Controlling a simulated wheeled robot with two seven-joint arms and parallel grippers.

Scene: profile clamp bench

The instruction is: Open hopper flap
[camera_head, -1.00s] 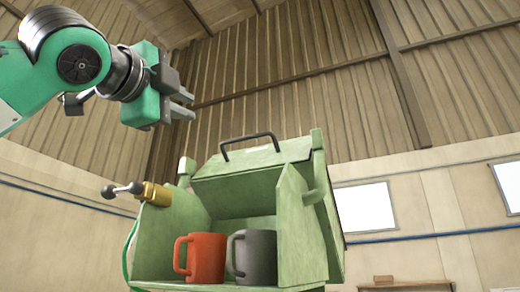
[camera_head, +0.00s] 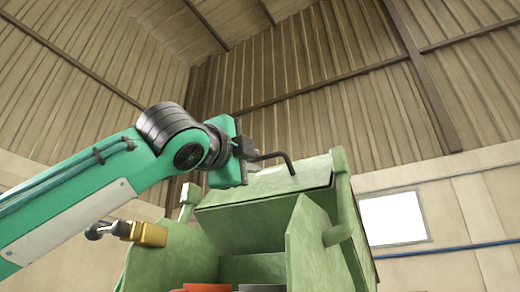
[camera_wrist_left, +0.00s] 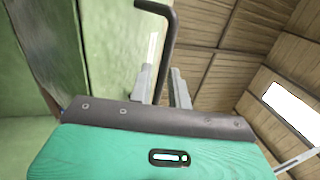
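The green hopper flap (camera_head: 250,198) is a sloped panel at the top of a green box, with a bent black handle (camera_head: 288,163) on it. My left gripper (camera_head: 248,148) is at the left end of this handle, its fingers mostly hidden behind its own body. In the left wrist view, the handle (camera_wrist_left: 169,42) runs down between the two grey fingers of the left gripper (camera_wrist_left: 163,84). The fingers are apart, on either side of the bar, and I see no firm grip. My right gripper is not in view.
The green box (camera_head: 310,250) has upright side walls around an open front. A brass fitting with a grey lever (camera_head: 148,233) sticks out at the left, below my arm.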

